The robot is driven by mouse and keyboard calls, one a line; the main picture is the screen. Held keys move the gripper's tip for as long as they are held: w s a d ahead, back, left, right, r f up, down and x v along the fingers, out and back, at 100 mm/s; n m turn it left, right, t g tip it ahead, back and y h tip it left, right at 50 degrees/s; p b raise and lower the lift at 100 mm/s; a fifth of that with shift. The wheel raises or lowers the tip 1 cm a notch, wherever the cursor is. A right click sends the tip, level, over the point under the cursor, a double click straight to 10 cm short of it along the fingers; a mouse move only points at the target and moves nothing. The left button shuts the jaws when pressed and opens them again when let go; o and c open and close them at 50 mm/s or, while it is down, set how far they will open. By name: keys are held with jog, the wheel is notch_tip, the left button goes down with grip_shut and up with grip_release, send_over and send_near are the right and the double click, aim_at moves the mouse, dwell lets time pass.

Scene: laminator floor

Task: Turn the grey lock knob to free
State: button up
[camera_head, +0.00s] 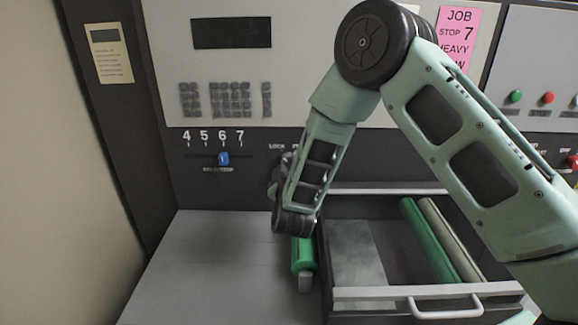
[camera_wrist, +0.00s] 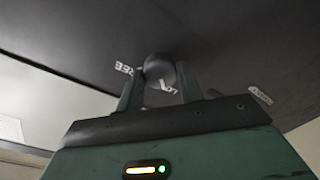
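The grey lock knob (camera_wrist: 159,68) shows in the wrist view as a dark round knob on the dark panel. The fingers of my gripper (camera_wrist: 160,82) stand on its two sides, close to it; I cannot tell whether they press on it. An upside-down FREE label (camera_wrist: 124,68) is left of the knob. Part of another white label (camera_wrist: 168,87) shows between the fingers, partly hidden. In the head view my gripper (camera_head: 284,163) is at the panel below the LOCK label (camera_head: 277,147), and my arm hides the knob.
A blue slider (camera_head: 223,159) under the numbers 4 to 7 is left of my gripper. A green roller (camera_head: 303,255) is below my wrist. An open tray (camera_head: 372,292) with a handle and rollers juts out at lower right. The grey surface at lower left is clear.

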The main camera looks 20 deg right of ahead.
jog(key=shift+f+b, duration=0.1)
jog(key=shift+b, duration=0.35)
jog(key=m+b, duration=0.2)
jog(key=b, duration=0.1)
jog(key=m+b, duration=0.1)
jog(key=shift+f+m+b, duration=0.25)
jog(key=shift+m+b, duration=0.1)
jog(key=shift+m, duration=0.05)
jog(key=m+h+b, duration=0.1)
jog(key=m+b, duration=1.2)
jog(key=b, duration=0.4)
jog(key=shift+r+m, duration=0.1)
jog(key=shift+m, duration=0.3)
jog(key=shift+r+m+b, duration=0.1)
jog(key=shift+m+b, duration=0.3)
jog(key=shift+b, duration=0.15)
jog(key=shift+r, duration=0.1)
jog(key=o, duration=1)
